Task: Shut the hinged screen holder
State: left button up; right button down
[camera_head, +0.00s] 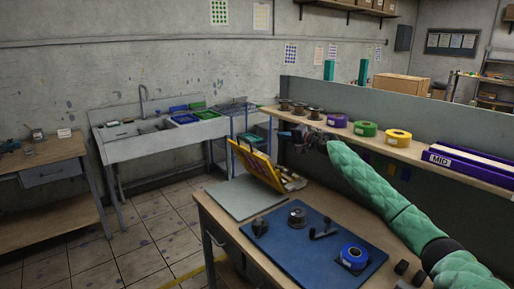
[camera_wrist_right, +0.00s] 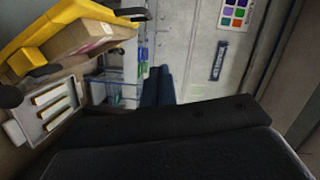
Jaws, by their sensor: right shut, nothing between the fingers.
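The hinged screen holder is a yellow frame (camera_head: 257,166) that stands raised and tilted at the back of the workbench, beside a grey board (camera_head: 243,198). In the right wrist view the yellow frame (camera_wrist_right: 62,32) fills the upper left corner. My right gripper (camera_head: 288,134) is shut and empty, a little above and to the right of the frame's upper edge, with its arm coming from the right. Its dark blue fingers (camera_wrist_right: 157,86) show together in the wrist view, apart from the frame. My left gripper is out of view.
A blue mat (camera_head: 315,262) on the bench (camera_head: 228,222) holds a tape roll (camera_head: 354,256) and small dark tools. A shelf (camera_head: 415,153) with spools and coloured tape rolls runs behind my right arm. A light tray with slots (camera_wrist_right: 48,112) lies below the frame.

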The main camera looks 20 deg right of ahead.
jog(key=w+a+f+p, duration=0.1)
jog(key=w+a+p, duration=0.1)
jog(key=w+a+f+p, duration=0.1)
jog(key=w+a+p, duration=0.1)
jog(key=w+a, duration=0.1)
jog(key=w+a+p, duration=0.2)
jog(key=a, duration=0.1)
jog(key=shift+w+f, duration=0.25)
jog(key=shift+f, duration=0.15)
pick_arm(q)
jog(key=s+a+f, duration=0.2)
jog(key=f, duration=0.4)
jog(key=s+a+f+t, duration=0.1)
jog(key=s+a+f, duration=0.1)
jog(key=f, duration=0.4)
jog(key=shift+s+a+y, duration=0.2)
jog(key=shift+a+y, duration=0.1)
pick_arm(e)
jog(key=shift+s+a+f, duration=0.15)
jog(key=shift+a+f, duration=0.15)
jog(key=shift+a, duration=0.2)
pick_arm(q)
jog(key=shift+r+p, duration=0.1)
jog(key=shift+p, duration=0.2)
pick_arm(e)
jog(key=shift+a, duration=0.15)
